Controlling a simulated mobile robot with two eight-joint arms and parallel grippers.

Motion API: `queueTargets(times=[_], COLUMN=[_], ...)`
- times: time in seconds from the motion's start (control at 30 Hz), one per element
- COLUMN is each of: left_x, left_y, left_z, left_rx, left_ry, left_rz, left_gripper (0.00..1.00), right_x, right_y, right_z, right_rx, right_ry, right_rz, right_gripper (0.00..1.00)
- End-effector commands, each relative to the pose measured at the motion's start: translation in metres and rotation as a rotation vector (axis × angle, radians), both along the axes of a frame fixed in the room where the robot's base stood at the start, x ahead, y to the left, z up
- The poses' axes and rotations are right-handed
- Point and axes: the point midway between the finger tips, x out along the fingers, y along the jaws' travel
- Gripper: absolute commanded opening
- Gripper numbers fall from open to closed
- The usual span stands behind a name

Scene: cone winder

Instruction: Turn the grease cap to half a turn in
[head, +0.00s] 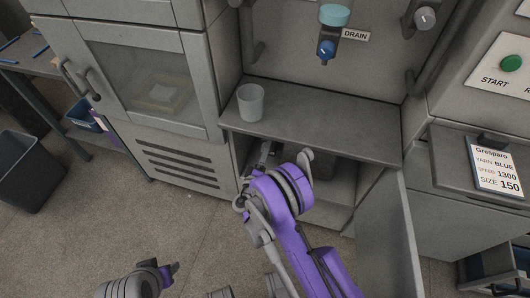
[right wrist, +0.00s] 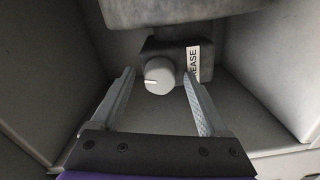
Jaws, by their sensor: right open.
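The grease cap (right wrist: 159,76) is a round grey knob on a dark block, seen in the right wrist view. A white mark on its face points left. The white label (right wrist: 193,64) beside it reads "EASE", its first letters hidden by a finger. My right gripper (right wrist: 158,84) is open, its two fingers on either side of the cap with a gap on each side. In the head view my right gripper (head: 268,151) reaches into the open compartment under the shelf, and the cap cannot be made out there.
A grey shelf (head: 320,118) lies over the compartment, with a pale cup (head: 250,103) on its left end. The open door (head: 388,240) stands right of my right arm. A blue drain knob (head: 326,49) is above. Compartment walls close in around the gripper.

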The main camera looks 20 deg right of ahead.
Motion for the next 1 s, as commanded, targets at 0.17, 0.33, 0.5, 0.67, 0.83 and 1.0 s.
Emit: queueTargets(times=[0.17, 0.33, 0.5, 0.67, 0.83, 1.0], left_x=[0.0, 0.0, 0.003, 0.006, 0.007, 0.007], left_y=[0.0, 0.0, 0.0, 0.0, 0.0, 0.0], left_z=[0.001, 0.004, -0.024, -0.043, -0.049, -0.05], left_rx=[0.0, 0.0, 0.0, 0.0, 0.0, 0.0], left_ry=[0.0, -0.001, 0.007, 0.011, 0.012, 0.012], left_rz=[0.0, 0.0, 0.0, 0.0, 0.0, 0.0], left_gripper=[0.5, 0.5, 0.5, 0.5, 0.5, 0.5], right_x=[-0.013, -0.044, -0.071, -0.082, -0.088, -0.089], right_y=[0.011, 0.032, 0.05, 0.057, 0.06, 0.06], right_z=[0.0, 0.0, -0.006, -0.006, -0.002, 0.0], right_rx=[0.001, 0.001, 0.002, 0.001, 0.001, 0.0], right_ry=[0.0, 0.0, 0.003, 0.002, 0.001, 0.0], right_rz=[0.003, 0.004, 0.004, 0.003, 0.0, 0.0], right_gripper=[0.78, 0.78, 0.78, 0.78, 0.78, 0.78])
